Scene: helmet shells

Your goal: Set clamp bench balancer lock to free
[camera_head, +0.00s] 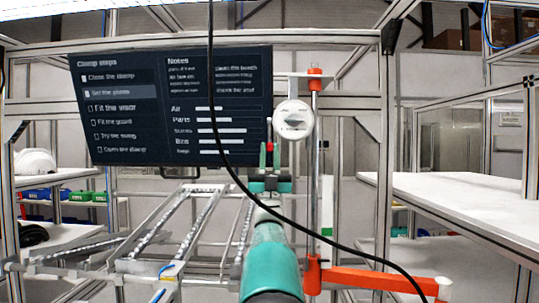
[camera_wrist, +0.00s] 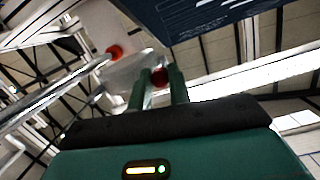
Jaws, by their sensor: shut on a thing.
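The balancer (camera_head: 293,120) is a white round housing with a dark mark on its face, hanging beside an upright post. In the wrist view its pale body (camera_wrist: 132,66) shows behind the fingers. A small red knob (camera_wrist: 159,77), which appears to be the balancer lock, sits between my fingertips; in the head view its red (camera_head: 270,147) shows low and left of the housing. My gripper (camera_head: 270,155) reaches up from below, its two green fingers shut on this knob. In the wrist view, the gripper (camera_wrist: 160,84) hides part of the knob. I cannot read the lock's setting.
A dark screen (camera_head: 170,105) with clamp steps stands behind, left of my gripper. The post (camera_head: 314,180) has a red collar (camera_head: 316,72) and an orange arm (camera_head: 375,280) at its foot. A black cable crosses in front. A white bench (camera_head: 460,205) is at right.

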